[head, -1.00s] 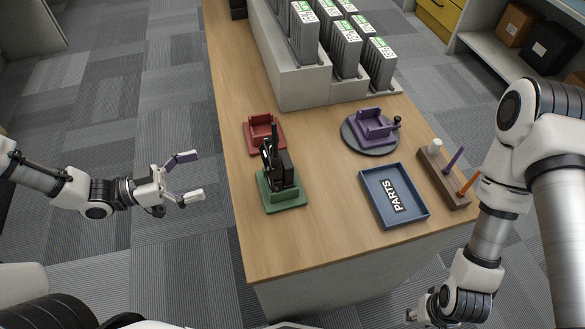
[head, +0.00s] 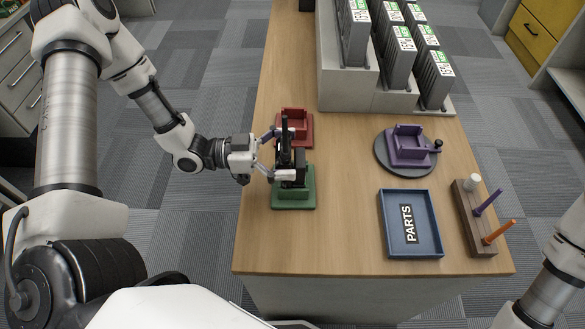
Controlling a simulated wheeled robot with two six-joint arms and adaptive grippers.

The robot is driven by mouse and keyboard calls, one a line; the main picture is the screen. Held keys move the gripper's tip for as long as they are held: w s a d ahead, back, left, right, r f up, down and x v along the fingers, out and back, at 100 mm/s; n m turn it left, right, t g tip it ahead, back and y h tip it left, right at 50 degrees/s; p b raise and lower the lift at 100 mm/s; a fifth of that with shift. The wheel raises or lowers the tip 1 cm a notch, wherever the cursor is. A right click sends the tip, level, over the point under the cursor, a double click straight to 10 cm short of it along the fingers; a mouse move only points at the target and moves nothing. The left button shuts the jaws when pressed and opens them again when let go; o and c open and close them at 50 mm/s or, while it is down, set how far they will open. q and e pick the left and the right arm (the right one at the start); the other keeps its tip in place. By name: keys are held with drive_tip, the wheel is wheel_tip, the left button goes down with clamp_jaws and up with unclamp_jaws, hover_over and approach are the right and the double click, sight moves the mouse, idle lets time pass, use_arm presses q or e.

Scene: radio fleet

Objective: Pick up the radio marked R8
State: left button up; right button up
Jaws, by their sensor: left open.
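A black radio (head: 286,160) with a tall antenna stands upright in a green cradle (head: 294,201) on the left side of the table. No R8 mark can be read on it from here. My left gripper (head: 279,154) is open at the radio's left side, with one finger toward its far side and one toward its near side. I cannot tell whether the fingers touch it. My right gripper is out of view.
A red cradle (head: 303,139) is empty just behind the green one. A purple cradle (head: 408,149) sits on a dark round base (head: 384,166). A blue PARTS tray (head: 433,250) and a wooden pen block (head: 480,240) are at right. The table (head: 345,180) is clear in the middle.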

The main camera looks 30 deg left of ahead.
use_arm(q)
drive_tip(key=shift+w+d, duration=0.1)
drive_tip(key=shift+d, duration=0.05)
drive_tip(key=shift+c, duration=0.4)
drive_tip(key=c, duration=1.6)
